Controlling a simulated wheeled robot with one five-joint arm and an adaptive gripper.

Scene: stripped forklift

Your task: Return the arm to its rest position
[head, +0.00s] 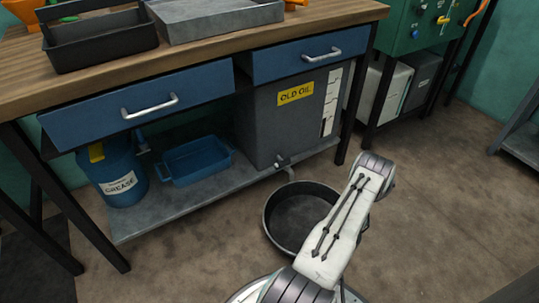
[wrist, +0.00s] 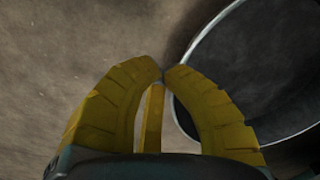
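My arm (head: 345,225) shows in the head view at the lower middle right, bent, with its white upper link rising beside a round dark pan on the floor. My gripper (wrist: 163,74) shows only in the wrist view; it is hidden in the head view. Its two yellow fingers curve together and their tips meet or nearly meet. A narrow yellow strip (wrist: 152,118) shows between the fingers; I cannot tell what it is. No object shows between the fingertips. The gripper points toward the brown floor, with the dark pan (wrist: 262,60) to its right.
The round pan (head: 269,229) stands under the tap of the grey old oil tank (head: 262,128). A wooden workbench (head: 200,55) with blue drawers stands behind. A blue grease can (head: 114,178) and blue tray (head: 198,163) are on its lower shelf. Floor at right is clear.

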